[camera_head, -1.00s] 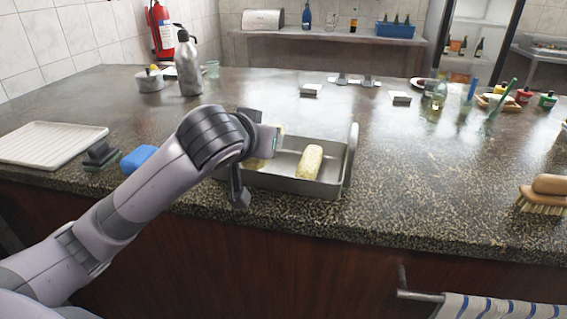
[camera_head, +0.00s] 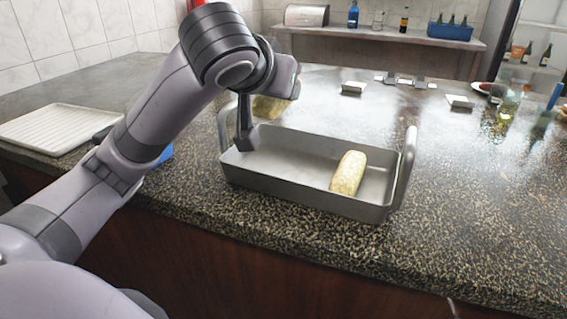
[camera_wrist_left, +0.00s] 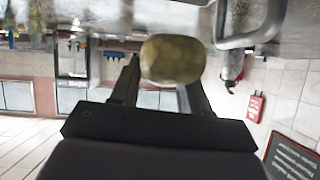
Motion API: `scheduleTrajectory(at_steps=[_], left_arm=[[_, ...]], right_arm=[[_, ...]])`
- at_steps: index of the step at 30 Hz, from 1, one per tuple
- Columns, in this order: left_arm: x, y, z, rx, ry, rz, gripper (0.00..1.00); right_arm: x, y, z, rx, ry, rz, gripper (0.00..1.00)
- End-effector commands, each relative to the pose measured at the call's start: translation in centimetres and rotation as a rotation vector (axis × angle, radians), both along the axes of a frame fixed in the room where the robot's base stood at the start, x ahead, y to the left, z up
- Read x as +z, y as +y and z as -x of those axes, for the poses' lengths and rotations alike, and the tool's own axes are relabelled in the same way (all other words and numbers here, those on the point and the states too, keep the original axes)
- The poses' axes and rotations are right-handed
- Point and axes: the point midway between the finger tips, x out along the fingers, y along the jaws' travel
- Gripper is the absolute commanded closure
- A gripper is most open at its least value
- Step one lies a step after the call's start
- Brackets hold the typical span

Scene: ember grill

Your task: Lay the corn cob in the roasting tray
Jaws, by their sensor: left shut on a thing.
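My left gripper (camera_head: 274,95) is shut on a pale yellow corn cob (camera_head: 267,108), partly hidden behind the gripper in the head view. The held cob also shows end-on between the two fingers in the left wrist view (camera_wrist_left: 172,60). It appears raised over the far left part of the grey metal roasting tray (camera_head: 285,184). A second yellow cob (camera_head: 348,172) lies in the tray's right half, apart from the held one. My right gripper is not in view.
The tray has upright handles at both ends; the right one (camera_head: 405,168) stands clear. A white ribbed tray (camera_head: 58,128) lies at left, and a blue item is mostly hidden behind my arm. Speckled counter right of the tray is free. Small white blocks (camera_head: 353,88) sit farther back.

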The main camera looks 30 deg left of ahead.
Motion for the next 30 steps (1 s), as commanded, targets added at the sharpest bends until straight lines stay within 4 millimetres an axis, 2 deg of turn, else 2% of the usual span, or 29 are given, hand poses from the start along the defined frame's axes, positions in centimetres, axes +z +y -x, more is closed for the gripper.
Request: scheduleTrajectory(at_steps=[1, 3, 9, 17, 24, 30], left_arm=[[-1.9, 0.1, 0.1, 0.001, 0.003, -0.003, 0.92], [-3.8, 0.1, 0.0, 0.001, 0.004, -0.003, 0.92], [-7.5, 0.0, 0.0, -0.001, -0.002, -0.001, 0.92], [-9.4, 0.0, 0.0, 0.000, -0.003, -0.001, 0.92], [-12.7, 0.0, 0.0, 0.001, -0.002, -0.001, 0.92], [-12.7, 0.0, 0.0, -0.001, -0.004, 0.000, 0.92]], right_arm=[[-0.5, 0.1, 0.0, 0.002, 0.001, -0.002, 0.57], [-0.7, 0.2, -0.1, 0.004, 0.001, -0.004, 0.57], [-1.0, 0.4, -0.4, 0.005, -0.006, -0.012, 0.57], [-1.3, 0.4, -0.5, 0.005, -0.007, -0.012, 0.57], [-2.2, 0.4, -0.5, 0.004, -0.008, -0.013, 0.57], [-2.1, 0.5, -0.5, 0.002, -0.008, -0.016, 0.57]])
